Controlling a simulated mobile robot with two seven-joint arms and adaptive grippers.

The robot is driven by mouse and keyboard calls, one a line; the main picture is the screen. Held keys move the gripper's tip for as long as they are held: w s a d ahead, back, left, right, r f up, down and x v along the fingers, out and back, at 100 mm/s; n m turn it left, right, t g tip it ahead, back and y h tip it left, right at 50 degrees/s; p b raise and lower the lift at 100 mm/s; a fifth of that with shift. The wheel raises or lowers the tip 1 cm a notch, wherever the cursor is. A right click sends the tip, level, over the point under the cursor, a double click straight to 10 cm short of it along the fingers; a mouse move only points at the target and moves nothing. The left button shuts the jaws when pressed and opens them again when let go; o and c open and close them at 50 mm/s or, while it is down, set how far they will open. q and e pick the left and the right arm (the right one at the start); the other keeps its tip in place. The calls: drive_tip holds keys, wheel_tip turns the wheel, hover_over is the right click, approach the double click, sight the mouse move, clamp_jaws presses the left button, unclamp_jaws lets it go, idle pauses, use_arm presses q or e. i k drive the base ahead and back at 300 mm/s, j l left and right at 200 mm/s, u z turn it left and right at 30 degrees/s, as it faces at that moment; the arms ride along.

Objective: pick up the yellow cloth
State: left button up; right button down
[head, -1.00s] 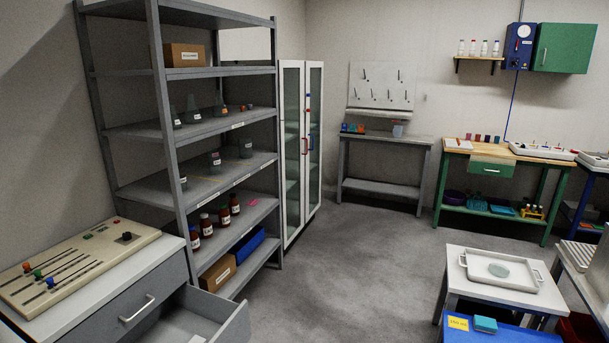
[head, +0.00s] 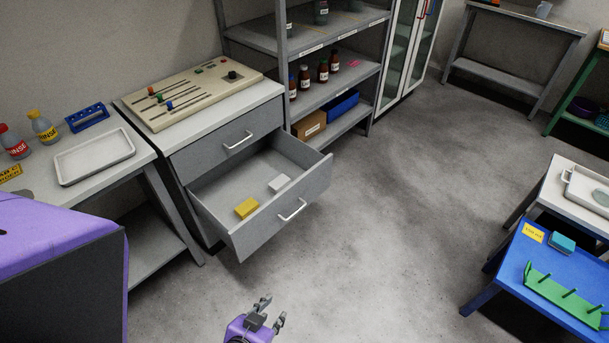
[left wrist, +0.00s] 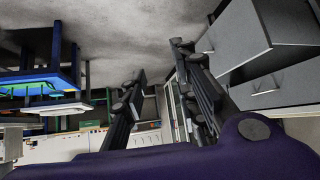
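A folded yellow cloth (head: 247,208) lies in the open lower drawer (head: 225,190) of the grey cabinet, near the drawer's front. A white folded piece (head: 279,183) lies to its right in the same drawer. My left gripper (head: 271,312) is at the bottom of the head view, over the floor in front of the drawer, apart from it. Its two fingers (left wrist: 160,88) stand apart with nothing between them in the left wrist view. My right gripper is not in view.
The upper drawer (head: 240,143) is shut under a slider panel (head: 190,92). A bench with a white tray (head: 95,157) and rinse bottles stands left. A blue table (head: 535,270) with a green rack (head: 560,292) stands right. The floor between is clear.

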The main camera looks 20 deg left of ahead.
sight(249, 207)
drive_tip(key=u, duration=1.05)
